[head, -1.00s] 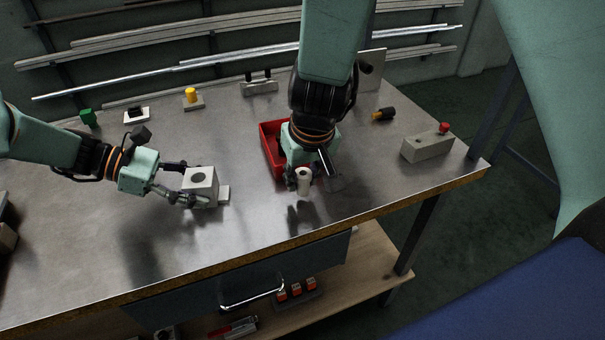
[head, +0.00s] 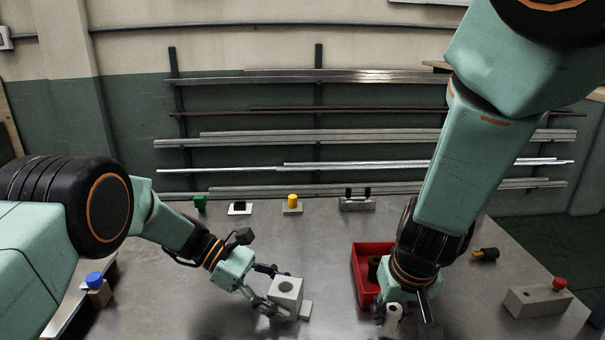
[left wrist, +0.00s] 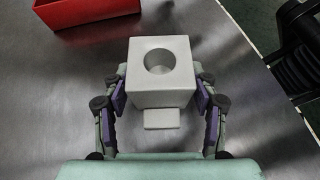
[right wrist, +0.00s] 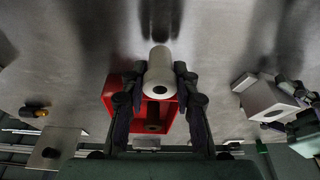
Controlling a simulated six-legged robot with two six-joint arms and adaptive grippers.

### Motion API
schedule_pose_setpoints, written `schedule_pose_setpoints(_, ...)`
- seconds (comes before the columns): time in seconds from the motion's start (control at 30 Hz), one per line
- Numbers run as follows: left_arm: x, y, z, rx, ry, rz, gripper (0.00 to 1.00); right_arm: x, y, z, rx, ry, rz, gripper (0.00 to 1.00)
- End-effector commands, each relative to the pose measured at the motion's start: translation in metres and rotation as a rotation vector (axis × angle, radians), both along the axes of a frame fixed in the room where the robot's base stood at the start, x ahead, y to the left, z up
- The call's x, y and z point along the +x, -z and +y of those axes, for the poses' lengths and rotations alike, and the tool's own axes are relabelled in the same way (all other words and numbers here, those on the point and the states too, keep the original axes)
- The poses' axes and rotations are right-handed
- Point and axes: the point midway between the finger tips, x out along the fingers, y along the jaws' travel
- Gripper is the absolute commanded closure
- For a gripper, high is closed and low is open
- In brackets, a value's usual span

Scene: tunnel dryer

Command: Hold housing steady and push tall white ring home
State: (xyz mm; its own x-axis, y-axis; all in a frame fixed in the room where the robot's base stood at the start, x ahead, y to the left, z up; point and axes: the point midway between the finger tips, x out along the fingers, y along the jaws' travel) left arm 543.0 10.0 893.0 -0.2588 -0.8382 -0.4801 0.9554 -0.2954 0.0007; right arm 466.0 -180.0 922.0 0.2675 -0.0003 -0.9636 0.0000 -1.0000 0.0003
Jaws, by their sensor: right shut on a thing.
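The housing (head: 287,289) is a pale grey block with a round hole in its top face, upright on the table. It also shows in the left wrist view (left wrist: 145,98), its hole empty. My left gripper (left wrist: 160,92) has its fingers on either side of the block, tips close to its sides; I cannot tell whether both pads touch. My right gripper (right wrist: 160,90) is shut on the tall white ring (right wrist: 159,75), a white cylinder with a hole. In the head view the ring (head: 393,315) is right of the housing, beside the red bin.
The red bin (head: 358,275) stands behind my right gripper, a dark part inside. A grey box with a red button (head: 540,300) is at the right. A black and yellow piece (head: 485,254) lies behind it. Several small fixtures line the back. Table between housing and bin is clear.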

Motion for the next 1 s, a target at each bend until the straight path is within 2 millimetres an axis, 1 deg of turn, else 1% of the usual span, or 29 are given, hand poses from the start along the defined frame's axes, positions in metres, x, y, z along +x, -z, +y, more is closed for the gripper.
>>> schedule_pose_setpoints(0.03,0.0,0.0,0.0,0.0,0.0,0.0,0.34,0.0,0.0,0.0,0.0,0.0,0.0,1.0)
schedule_pose_setpoints(0.2,0.0,0.0,0.0,-0.001,0.0,0.0,0.21,0.0,0.0,0.0,0.0,0.0,0.0,1.0)
schedule_pose_setpoints(0.47,0.0,0.0,0.0,-0.001,0.0,0.0,0.21,0.0,0.0,0.0,0.0,0.0,0.0,1.0)
schedule_pose_setpoints(0.57,0.001,-0.002,0.003,-0.001,-0.001,0.0,0.21,0.0,0.0,0.0,0.0,0.0,0.0,1.0)
schedule_pose_setpoints(0.67,0.005,-0.008,0.012,-0.002,-0.003,-0.001,0.21,0.0,0.0,0.0,0.0,0.0,0.0,1.0)
schedule_pose_setpoints(1.0,0.023,-0.04,0.07,-0.002,-0.003,-0.004,0.21,0.0,0.0,0.0,0.0,0.0,0.0,1.0)
